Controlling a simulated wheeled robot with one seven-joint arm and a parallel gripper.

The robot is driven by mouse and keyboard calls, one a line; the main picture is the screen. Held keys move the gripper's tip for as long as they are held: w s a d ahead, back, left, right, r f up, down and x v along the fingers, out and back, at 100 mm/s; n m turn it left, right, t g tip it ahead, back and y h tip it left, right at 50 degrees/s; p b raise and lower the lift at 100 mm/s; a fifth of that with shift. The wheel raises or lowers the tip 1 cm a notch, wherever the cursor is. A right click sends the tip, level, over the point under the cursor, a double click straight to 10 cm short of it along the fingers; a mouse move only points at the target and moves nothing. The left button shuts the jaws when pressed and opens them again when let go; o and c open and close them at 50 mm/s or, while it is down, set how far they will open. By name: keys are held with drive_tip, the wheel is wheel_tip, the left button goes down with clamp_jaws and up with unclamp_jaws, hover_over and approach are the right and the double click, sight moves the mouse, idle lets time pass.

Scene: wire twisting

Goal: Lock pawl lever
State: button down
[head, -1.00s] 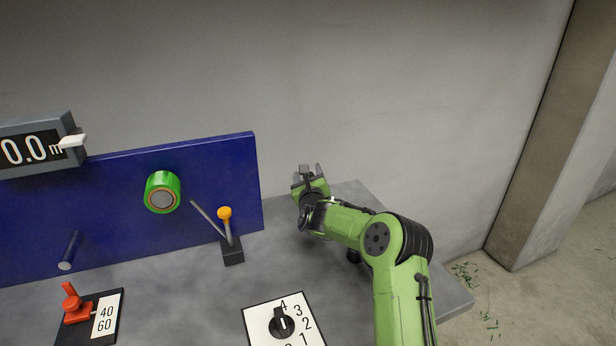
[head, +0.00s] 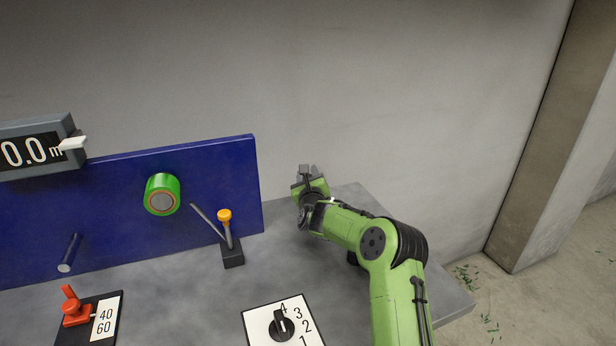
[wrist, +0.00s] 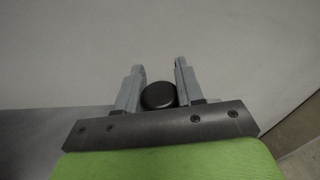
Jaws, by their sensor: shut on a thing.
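A lever with an orange-yellow knob (head: 224,215) stands on a small black block (head: 232,255) in front of the blue panel, with a thin grey rod leaning up to the left beside it. Which part is the pawl lever is not labelled. My gripper (head: 308,172) is to the right of this lever, past the panel's right end and well apart from it. In the wrist view, my gripper (wrist: 158,75) has its grey fingers on either side of a black round knob (wrist: 158,95) and is shut on it. What the knob belongs to is hidden.
The blue panel (head: 100,190) carries a green roller (head: 162,195) and a peg (head: 70,253). A numbered dial (head: 282,324) and a red lever (head: 74,307) lie at the front of the grey table (head: 185,290). A display (head: 35,148) is at the left.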

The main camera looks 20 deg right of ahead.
drive_tip(key=shift+d, duration=0.15)
drive_tip(key=d+m+g+y+p, duration=0.1)
drive_tip(key=d+m+y+p, duration=0.1)
drive_tip(key=d+m+p, duration=0.6)
drive_tip(key=shift+m+g+p, duration=0.3)
drive_tip(key=shift+g+p, duration=0.1)
drive_tip(key=shift+p, duration=1.15)
drive_tip(key=shift+f, duration=0.15)
drive_tip(key=c, duration=0.8)
unclamp_jaws()
drive_tip(key=shift+d, duration=0.1)
drive_tip(key=shift+o, duration=0.2)
drive_tip(key=shift+f, duration=0.1)
